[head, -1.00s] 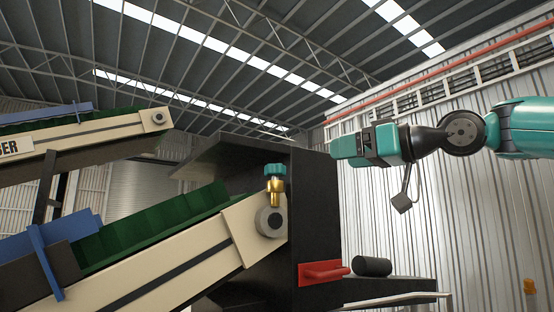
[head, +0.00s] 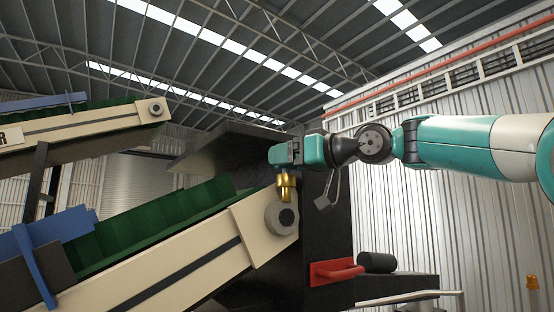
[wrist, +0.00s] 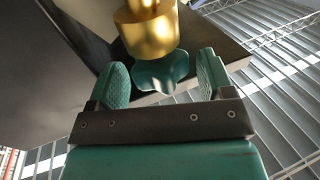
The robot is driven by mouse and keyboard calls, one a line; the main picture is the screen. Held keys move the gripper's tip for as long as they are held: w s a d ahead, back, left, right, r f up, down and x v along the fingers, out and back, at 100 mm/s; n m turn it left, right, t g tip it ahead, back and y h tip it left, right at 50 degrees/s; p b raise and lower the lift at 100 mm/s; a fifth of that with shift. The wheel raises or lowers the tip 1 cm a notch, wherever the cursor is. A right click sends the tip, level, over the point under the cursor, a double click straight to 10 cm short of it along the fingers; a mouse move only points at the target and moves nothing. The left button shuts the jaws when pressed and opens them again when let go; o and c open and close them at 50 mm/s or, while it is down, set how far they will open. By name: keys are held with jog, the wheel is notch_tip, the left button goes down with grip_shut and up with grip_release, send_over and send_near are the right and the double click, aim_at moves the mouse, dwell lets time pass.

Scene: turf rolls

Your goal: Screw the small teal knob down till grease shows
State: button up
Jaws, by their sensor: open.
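The teal knob (wrist: 162,72) shows in the wrist view as a lobed cap on the brass grease cup (wrist: 150,32). My gripper (wrist: 163,80) is open, with one padded finger on each side of the knob and a gap on both sides. In the head view my gripper (head: 278,154) is at the top of the brass cup (head: 286,187) and hides the knob. The cup stands upright at the upper end of the lower cream conveyor. No grease can be made out.
A round bearing (head: 282,218) sits right below the cup on the cream conveyor (head: 185,262). A dark housing (head: 328,220) stands behind, with a red handle (head: 337,271) on it. A second conveyor (head: 80,132) is at the upper left. Open space lies above the cup.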

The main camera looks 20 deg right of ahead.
jog(key=shift+w, duration=0.1)
jog(key=c, duration=0.9)
jog(key=shift+a, duration=0.1)
jog(key=shift+f+h+b, duration=0.15)
jog(key=shift+h+b, duration=0.15)
jog(key=shift+b, duration=0.15)
jog(key=shift+a+f+m+t+h+b, duration=0.1)
jog(key=shift+a+m+t+h+b, duration=0.05)
jog(key=shift+m+t+h+b, duration=0.55)
jog(key=m+h+b, duration=0.1)
jog(key=m+t+h+b, duration=0.1)
jog(key=h, duration=0.1)
jog(key=shift+s+a+b, duration=0.2)
jog(key=shift+b, duration=0.1)
jog(key=m+h, duration=0.2)
jog(key=h, duration=0.1)
jog(key=m+t+h, duration=0.1)
jog(key=shift+r+h, duration=0.25)
jog(key=shift+h, duration=0.05)
jog(key=shift+m+h+p, duration=0.65)
jog(key=shift+m+h, duration=0.55)
jog(key=shift+h, duration=0.6)
